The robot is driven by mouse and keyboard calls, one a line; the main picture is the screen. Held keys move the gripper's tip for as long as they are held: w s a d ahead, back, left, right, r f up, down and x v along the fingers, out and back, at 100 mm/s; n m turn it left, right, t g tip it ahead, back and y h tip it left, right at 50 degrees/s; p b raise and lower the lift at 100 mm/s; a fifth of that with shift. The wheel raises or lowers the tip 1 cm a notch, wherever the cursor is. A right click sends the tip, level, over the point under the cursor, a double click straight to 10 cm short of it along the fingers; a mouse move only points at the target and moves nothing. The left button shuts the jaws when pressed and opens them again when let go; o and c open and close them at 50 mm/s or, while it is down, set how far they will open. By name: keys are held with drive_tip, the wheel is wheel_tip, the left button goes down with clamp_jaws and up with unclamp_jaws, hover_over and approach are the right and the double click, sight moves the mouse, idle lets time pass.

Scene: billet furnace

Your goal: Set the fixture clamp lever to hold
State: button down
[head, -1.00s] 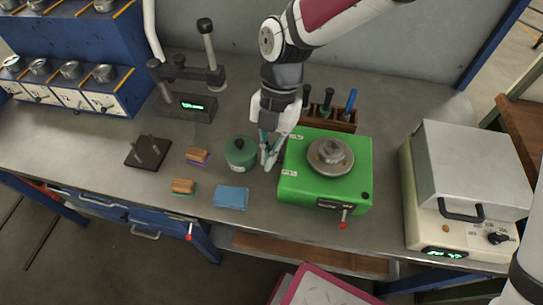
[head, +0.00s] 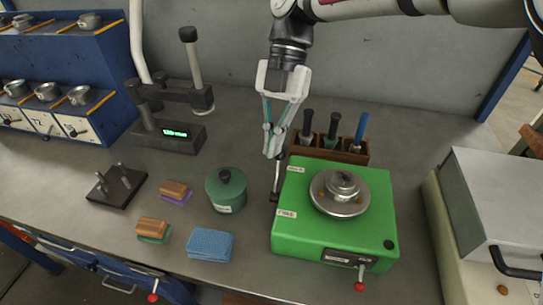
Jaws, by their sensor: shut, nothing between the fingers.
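The green fixture box (head: 300,235) stands on the bench with a round metal piece (head: 340,192) on top. A thin metal lever (head: 277,178) rises from a small black mount at the box's left side. Two small pale labels lie along that edge, one toward the back and one toward the front; their text is too small to read surely. My gripper (head: 273,152) is shut and empty, pointing down, with its fingertips at the lever's upper end. I cannot tell whether they touch it. A red-knobbed lever (head: 360,280) also hangs at the box's front.
A green lidded pot (head: 226,190) stands just left of the lever. A wooden rack (head: 322,151) with handled tools is close behind the box. Brushes, a blue cloth (head: 210,245) and a black pin stand (head: 116,187) lie left. A pale furnace unit (head: 490,200) stands right.

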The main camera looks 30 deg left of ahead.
drive_tip(key=shift+w+a+f+b, duration=0.15)
drive_tip(key=shift+w+f+b, duration=0.15)
drive_tip(key=shift+w, duration=0.2)
drive_tip(key=shift+w+a+f+b, duration=0.2)
drive_tip(key=shift+w+b, duration=0.1)
drive_tip(key=shift+w, duration=0.2)
drive_tip(key=shift+d, duration=0.1)
drive_tip(key=v, duration=1.2)
drive_tip(key=shift+r, duration=0.3)
drive_tip(key=shift+s, duration=0.15)
